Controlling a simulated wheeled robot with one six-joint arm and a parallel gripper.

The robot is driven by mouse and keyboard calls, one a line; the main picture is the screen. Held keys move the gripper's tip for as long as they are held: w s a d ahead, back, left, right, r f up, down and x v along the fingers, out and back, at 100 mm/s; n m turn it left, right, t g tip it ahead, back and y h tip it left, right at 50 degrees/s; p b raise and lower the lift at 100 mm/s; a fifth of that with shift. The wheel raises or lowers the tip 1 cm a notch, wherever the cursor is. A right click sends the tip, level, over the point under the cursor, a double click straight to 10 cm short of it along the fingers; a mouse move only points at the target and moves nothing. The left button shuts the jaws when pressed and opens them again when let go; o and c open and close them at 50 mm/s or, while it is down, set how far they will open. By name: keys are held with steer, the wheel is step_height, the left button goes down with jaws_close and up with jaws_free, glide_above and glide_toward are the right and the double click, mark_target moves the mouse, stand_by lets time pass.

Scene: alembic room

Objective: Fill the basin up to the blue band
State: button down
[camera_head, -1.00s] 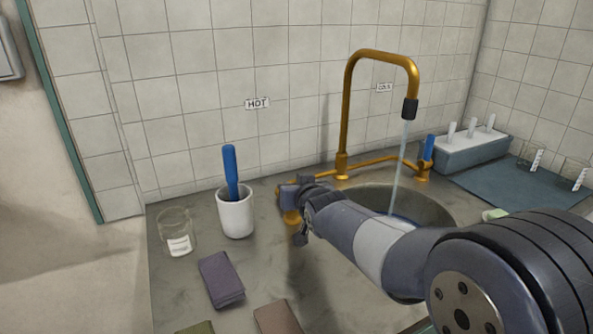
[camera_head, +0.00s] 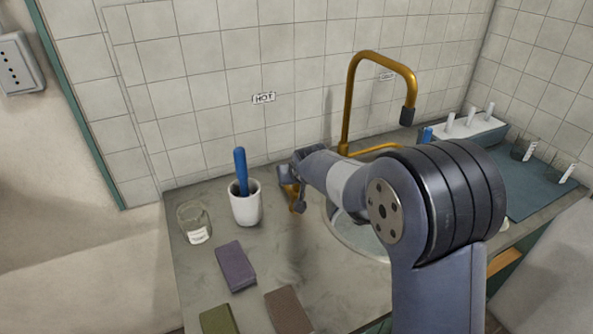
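The basin (camera_head: 352,240) is set in the grey counter, and my arm hides most of it. I cannot see its blue band or judge the water level. The brass spout (camera_head: 347,100) arches over it with a dark nozzle (camera_head: 408,117). No stream shows in the short gap below the nozzle; my arm hides the rest. My gripper (camera_head: 291,188) is at the brass hot tap (camera_head: 293,193), below the HOT label (camera_head: 263,98). Its fingers are around or beside the tap; their gap is unclear. The blue cold tap handle (camera_head: 426,135) shows behind my arm.
A white cup (camera_head: 247,208) with a blue-handled tool (camera_head: 241,170) and a glass jar (camera_head: 194,222) stand left of my gripper. Purple (camera_head: 235,266), brown (camera_head: 288,311) and green (camera_head: 219,320) blocks lie in front.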

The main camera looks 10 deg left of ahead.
stand_by(0.5)
steer(key=c, duration=1.2)
jaws_free()
steer(key=shift+c, duration=0.2)
steer(key=v, duration=1)
steer(key=shift+s+r+b, duration=0.15)
steer(key=shift+r+b, duration=0.15)
steer(key=shift+b, duration=0.15)
steer(key=x, duration=1.1)
steer(key=shift+d+p, duration=0.1)
steer(key=shift+p, duration=0.3)
steer(key=shift+s, duration=0.1)
